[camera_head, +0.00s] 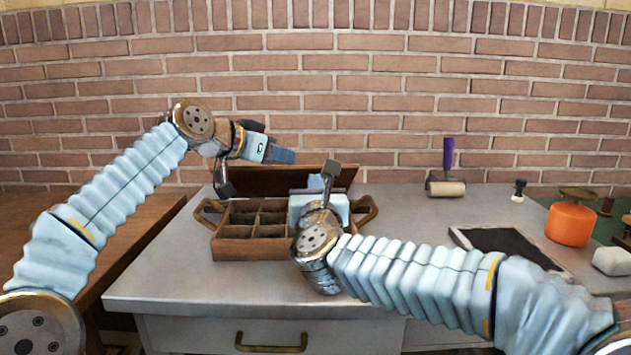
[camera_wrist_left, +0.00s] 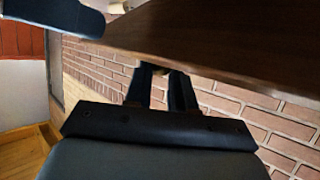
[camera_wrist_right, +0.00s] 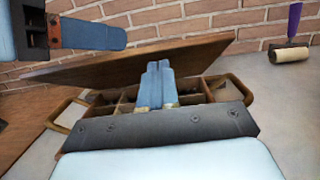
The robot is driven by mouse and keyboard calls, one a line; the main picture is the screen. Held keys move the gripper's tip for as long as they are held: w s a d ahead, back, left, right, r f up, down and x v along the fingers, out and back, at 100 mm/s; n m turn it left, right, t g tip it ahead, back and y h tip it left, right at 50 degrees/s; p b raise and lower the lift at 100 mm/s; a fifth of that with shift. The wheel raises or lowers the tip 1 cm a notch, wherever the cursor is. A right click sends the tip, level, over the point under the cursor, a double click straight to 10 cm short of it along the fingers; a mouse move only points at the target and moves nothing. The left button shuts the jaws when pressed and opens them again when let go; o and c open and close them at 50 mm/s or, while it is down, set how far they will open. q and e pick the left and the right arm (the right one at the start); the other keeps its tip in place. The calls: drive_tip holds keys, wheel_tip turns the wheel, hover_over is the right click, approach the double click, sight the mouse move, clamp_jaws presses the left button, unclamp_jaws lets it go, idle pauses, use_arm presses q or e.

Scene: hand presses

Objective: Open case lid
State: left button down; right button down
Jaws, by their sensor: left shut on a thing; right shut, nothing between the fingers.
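The wooden case (camera_head: 246,249) stands on the grey bench with its divided compartments showing. Its brown lid (camera_head: 262,181) is raised at a tilt behind them, and it also shows in the right wrist view (camera_wrist_right: 110,68) and across the top of the left wrist view (camera_wrist_left: 220,50). My left gripper (camera_head: 291,157) is at the lid's upper edge, shut on the lid; its exact contact is hard to see. My right gripper (camera_wrist_right: 157,68) is shut and empty, over the compartments in front of the lid. In the head view my right wrist hides part of the case.
A purple-handled roller (camera_head: 447,182), a black slab (camera_head: 505,246) and an orange pot (camera_head: 570,222) stand to the right. A brick wall (camera_head: 420,95) is close behind. The case's side handles (camera_head: 207,211) stick out. The bench front left is clear.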

use_arm(q)
drive_tip(key=shift+d+f, duration=0.1)
use_arm(e)
drive_tip(key=shift+w+r, duration=0.3)
drive_tip(key=shift+r, duration=0.05)
